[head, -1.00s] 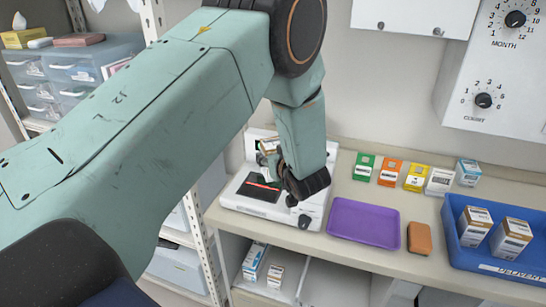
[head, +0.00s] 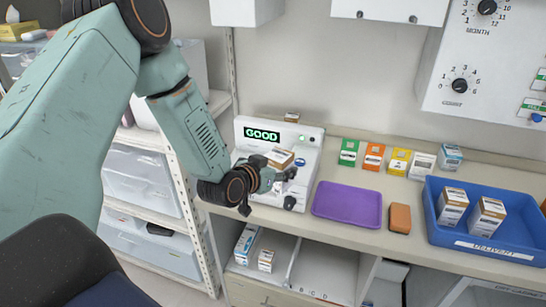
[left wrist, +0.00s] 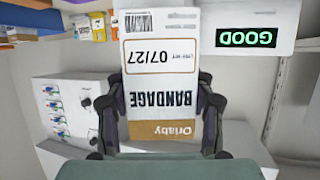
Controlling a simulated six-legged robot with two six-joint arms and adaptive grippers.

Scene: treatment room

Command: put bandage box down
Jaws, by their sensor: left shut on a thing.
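My left gripper (head: 277,180) is shut on the bandage box (head: 280,158), in front of the white machine (head: 248,150) whose green display reads GOOD. In the left wrist view the box (left wrist: 160,70) shows a white label with BANDAGE, 07/27 and a tan band, upside down, between both fingers (left wrist: 160,120). The purple tray (head: 347,204) lies empty to the right of the machine. Two similar boxes (head: 452,206) stand in the blue delivery bin (head: 480,245). My right gripper is not in view.
A green, an orange, a yellow and a white box (head: 421,166) stand along the back of the counter. A brown block (head: 400,218) lies between the tray and the bin. Shelf cubbies below hold small boxes (head: 246,243). Wall dials (head: 460,86) hang upper right.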

